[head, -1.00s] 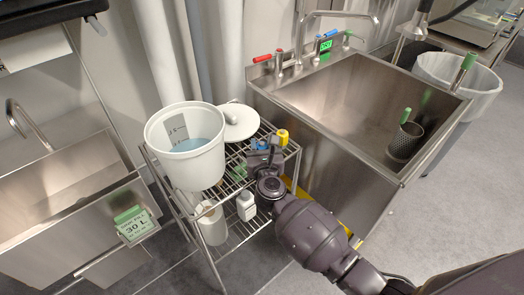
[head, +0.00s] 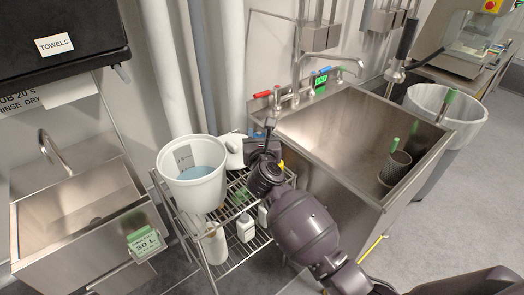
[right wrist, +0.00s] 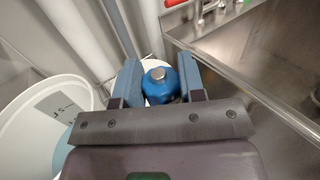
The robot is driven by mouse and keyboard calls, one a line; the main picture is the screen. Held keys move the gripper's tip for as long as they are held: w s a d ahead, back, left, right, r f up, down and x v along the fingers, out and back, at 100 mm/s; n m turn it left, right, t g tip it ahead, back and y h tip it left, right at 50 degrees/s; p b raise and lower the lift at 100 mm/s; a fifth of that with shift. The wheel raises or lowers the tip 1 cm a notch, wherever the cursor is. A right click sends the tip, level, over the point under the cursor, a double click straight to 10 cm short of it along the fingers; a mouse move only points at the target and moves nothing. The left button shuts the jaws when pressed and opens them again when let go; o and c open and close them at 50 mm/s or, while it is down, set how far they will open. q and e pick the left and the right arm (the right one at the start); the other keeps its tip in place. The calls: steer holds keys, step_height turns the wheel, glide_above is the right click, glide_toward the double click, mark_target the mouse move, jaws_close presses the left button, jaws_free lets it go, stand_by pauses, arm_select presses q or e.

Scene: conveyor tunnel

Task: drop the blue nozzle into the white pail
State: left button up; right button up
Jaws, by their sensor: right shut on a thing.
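The blue nozzle (right wrist: 160,84) shows between the two fingers of my right gripper (right wrist: 158,82) in the right wrist view, with a grey metal tip. The fingers are shut on it. In the head view my right gripper (head: 268,132) is above the back right of the wire rack, just right of the white pail; I cannot make out the nozzle there. The white pail (head: 194,198) stands upright and open on the rack, with bluish liquid inside. Its rim also shows at the left of the right wrist view (right wrist: 22,128). My left gripper is not in view.
White bottles (head: 246,228) stand on the lower shelf. A steel sink (head: 350,125) with taps is close on the right; another sink (head: 75,215) is at the left.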

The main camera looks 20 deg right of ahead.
mark_target(259, 133)
step_height(259, 133, up, 3)
steer(key=shift+r+p, duration=0.2)
steer(key=shift+p, duration=0.2)
steer(key=shift+r, duration=0.65)
